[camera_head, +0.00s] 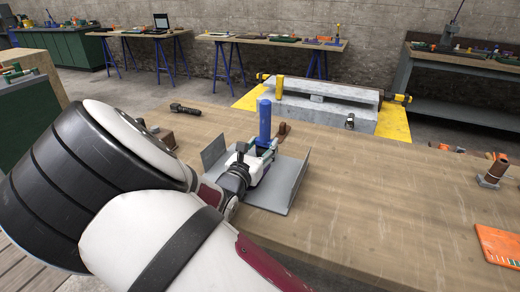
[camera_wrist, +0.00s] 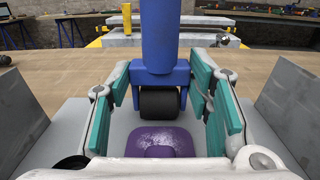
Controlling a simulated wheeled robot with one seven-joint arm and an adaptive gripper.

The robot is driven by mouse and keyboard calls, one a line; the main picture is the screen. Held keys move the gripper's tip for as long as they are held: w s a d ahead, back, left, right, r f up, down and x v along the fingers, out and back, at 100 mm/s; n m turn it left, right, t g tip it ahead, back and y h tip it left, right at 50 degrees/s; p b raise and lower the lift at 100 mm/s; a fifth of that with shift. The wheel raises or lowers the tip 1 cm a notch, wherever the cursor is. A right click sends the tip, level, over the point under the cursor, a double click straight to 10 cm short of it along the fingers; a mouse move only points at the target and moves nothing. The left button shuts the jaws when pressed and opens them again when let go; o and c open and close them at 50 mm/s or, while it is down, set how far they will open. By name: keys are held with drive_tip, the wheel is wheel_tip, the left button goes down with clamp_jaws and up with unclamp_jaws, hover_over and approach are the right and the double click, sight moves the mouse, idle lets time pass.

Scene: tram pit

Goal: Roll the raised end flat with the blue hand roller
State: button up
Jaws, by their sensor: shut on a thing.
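The blue hand roller (camera_head: 265,121) stands upright in my gripper (camera_head: 264,152), its tall blue handle pointing up. In the wrist view, its blue yoke and black roller (camera_wrist: 159,102) sit between the teal finger pads of my gripper (camera_wrist: 160,85). The gripper is shut on the yoke. Below is a grey sheet (camera_head: 270,196) on the wooden bench. One raised end (camera_head: 213,151) stands up at its left, and another raised flap (camera_head: 298,183) stands at its right. Both flaps also flank the gripper in the wrist view. The contact under the roller is hidden.
On the bench (camera_head: 370,210) lie a black torch-like tool (camera_head: 185,109), a brown object (camera_head: 283,129), an orange plate (camera_head: 499,246) and an upright brown-and-orange item (camera_head: 494,169). The bench's right middle is clear. A concrete block with yellow plates stands beyond.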

idle(0.3)
drive_tip(key=shift+s+a+r+p, duration=0.1)
drive_tip(key=shift+s+a+p, duration=0.15)
drive_tip(key=shift+s+p, duration=0.45)
drive_tip(key=shift+s+a+f+p, duration=0.2)
drive_tip(key=shift+s+a+p, duration=0.1)
drive_tip(key=shift+s, duration=0.35)
drive_tip(key=shift+s+f, duration=0.1)
drive_tip(key=shift+s, duration=0.05)
drive_tip(key=shift+r+p, duration=0.5)
drive_tip(key=shift+p+v, duration=0.95)
drive_tip(key=shift+v, duration=0.65)
